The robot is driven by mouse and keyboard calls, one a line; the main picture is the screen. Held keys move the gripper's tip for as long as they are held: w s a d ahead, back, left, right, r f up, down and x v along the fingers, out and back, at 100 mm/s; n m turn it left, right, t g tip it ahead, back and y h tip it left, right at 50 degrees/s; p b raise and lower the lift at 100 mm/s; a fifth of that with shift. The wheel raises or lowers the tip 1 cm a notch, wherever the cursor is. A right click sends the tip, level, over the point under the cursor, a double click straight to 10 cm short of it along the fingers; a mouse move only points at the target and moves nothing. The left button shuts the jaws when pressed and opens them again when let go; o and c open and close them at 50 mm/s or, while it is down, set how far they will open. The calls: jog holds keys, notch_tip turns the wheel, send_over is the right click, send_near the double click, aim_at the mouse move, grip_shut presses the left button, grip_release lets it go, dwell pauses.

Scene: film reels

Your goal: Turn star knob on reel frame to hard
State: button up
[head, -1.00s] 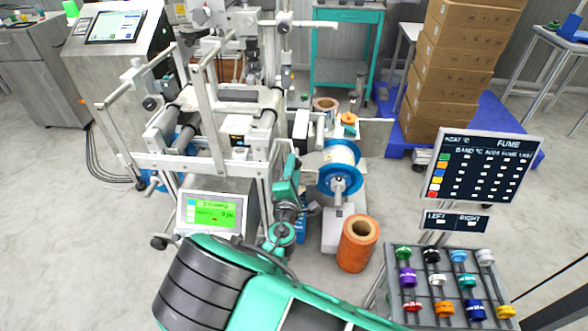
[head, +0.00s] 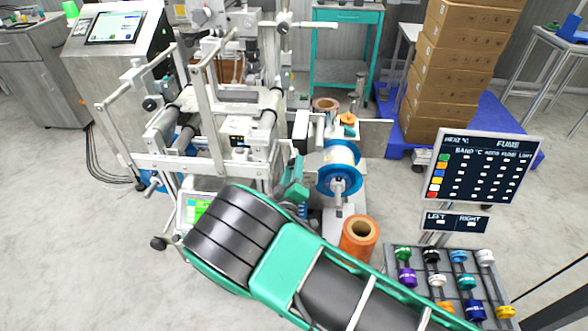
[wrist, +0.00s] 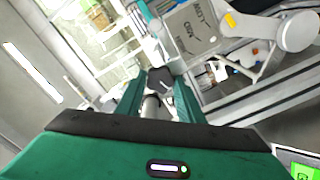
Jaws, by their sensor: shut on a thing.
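In the wrist view, a dark knob (wrist: 160,77) with a pale line on its face sits between the two green fingers of my gripper (wrist: 157,90). The fingers are closed on its sides. In the head view, my gripper (head: 293,182) is at the right side of the metal reel frame (head: 205,162). The knob is hidden there by my gripper and arm, and its setting cannot be told.
A blue-flanged reel (head: 341,160) is close to the right of my gripper. An orange roll (head: 359,238) stands on the floor below it. A small green-lit screen (head: 200,206) is partly covered by my arm. A rack of coloured knobs (head: 445,285) stands front right.

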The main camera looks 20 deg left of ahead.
jog(key=shift+d+f+m, duration=0.1)
jog(key=shift+f+m, duration=0.05)
jog(key=shift+m, duration=0.5)
jog(key=shift+d+f+m, duration=0.1)
jog(key=shift+m, duration=0.55)
jog(key=o, duration=0.9)
jog(key=shift+o, duration=0.8)
jog(key=shift+a+r, duration=0.1)
jog(key=v, duration=1)
jog(key=shift+s, duration=0.35)
